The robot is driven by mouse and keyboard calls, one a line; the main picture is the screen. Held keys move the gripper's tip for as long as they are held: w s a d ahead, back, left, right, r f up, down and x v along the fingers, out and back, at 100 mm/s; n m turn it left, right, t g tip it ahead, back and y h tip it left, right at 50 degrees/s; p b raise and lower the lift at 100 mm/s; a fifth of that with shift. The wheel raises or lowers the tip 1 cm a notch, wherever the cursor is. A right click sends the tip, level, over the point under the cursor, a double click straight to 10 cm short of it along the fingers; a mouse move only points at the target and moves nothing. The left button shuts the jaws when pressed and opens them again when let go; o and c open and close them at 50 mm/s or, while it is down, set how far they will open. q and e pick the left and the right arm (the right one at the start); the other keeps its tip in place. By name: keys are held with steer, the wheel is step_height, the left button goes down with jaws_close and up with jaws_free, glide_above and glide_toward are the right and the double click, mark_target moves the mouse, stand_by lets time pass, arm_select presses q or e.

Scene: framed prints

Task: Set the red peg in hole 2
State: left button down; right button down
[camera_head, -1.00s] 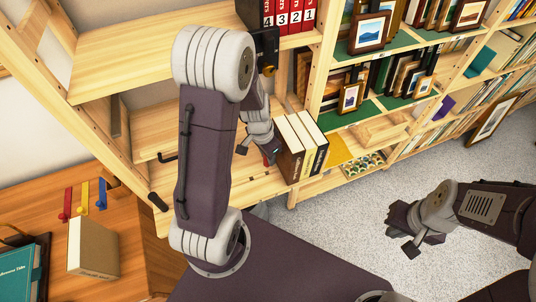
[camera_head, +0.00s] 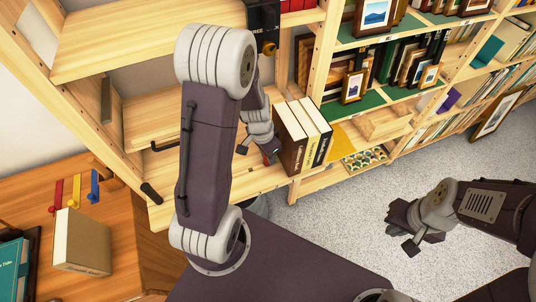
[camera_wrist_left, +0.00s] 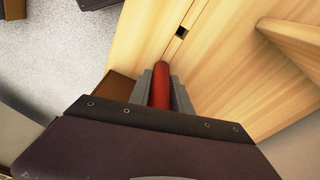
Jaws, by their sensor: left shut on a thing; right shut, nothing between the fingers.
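My left gripper (camera_wrist_left: 160,92) is shut on a red peg (camera_wrist_left: 161,84) in the left wrist view. The peg sits between the two grey fingers and points at a pale wooden board. No hole number is readable. In the head view my left gripper (camera_head: 258,147) is in front of the wooden shelf, left of three upright books (camera_head: 302,134); its fingertips are partly hidden. My right gripper (camera_head: 416,236) is shut and empty above the grey floor at right.
A wooden desk (camera_head: 122,210) at left bears a tan book (camera_head: 82,242), a teal book (camera_head: 12,268) and red, yellow and blue pieces (camera_head: 75,191). Shelves with books and framed prints (camera_head: 375,25) stand at the back. The carpet (camera_head: 350,215) is open at right.

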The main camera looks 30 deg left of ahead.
arm_select(q)
steer(key=c, duration=1.1)
jaws_free()
steer(key=r, duration=0.3)
steer(key=r+p, duration=0.1)
steer(key=r, duration=0.2)
steer(key=s+r+p, duration=0.1)
steer(key=r, duration=0.2)
steer(key=shift+s+a, duration=0.1)
steer(key=shift+a, duration=0.2)
